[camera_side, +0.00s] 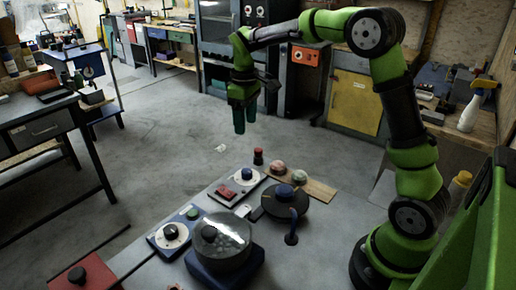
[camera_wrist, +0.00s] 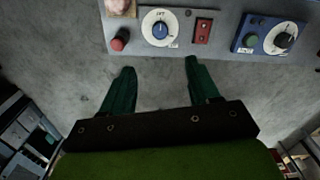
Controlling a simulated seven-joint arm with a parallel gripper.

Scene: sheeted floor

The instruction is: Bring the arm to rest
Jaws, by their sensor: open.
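My gripper (camera_side: 243,118) hangs in the air from my green and black arm, its fingers pointing down. It is above the floor, beyond the far edge of the low work surface, and touches nothing. In the wrist view my gripper (camera_wrist: 158,86) shows two dark green fingers spread apart with nothing between them. A panel with a blue dial (camera_wrist: 160,27) lies ahead of the fingertips in that view, beside a red switch (camera_wrist: 202,31).
A glass-lidded pot (camera_side: 222,240) stands on the low surface near a dark round pan (camera_side: 284,201) with a handle. A red and black knob piece (camera_side: 258,156), a wooden board (camera_side: 318,191) and a second dial panel (camera_side: 172,233) are around them. The grey floor (camera_side: 160,120) left of my gripper is clear.

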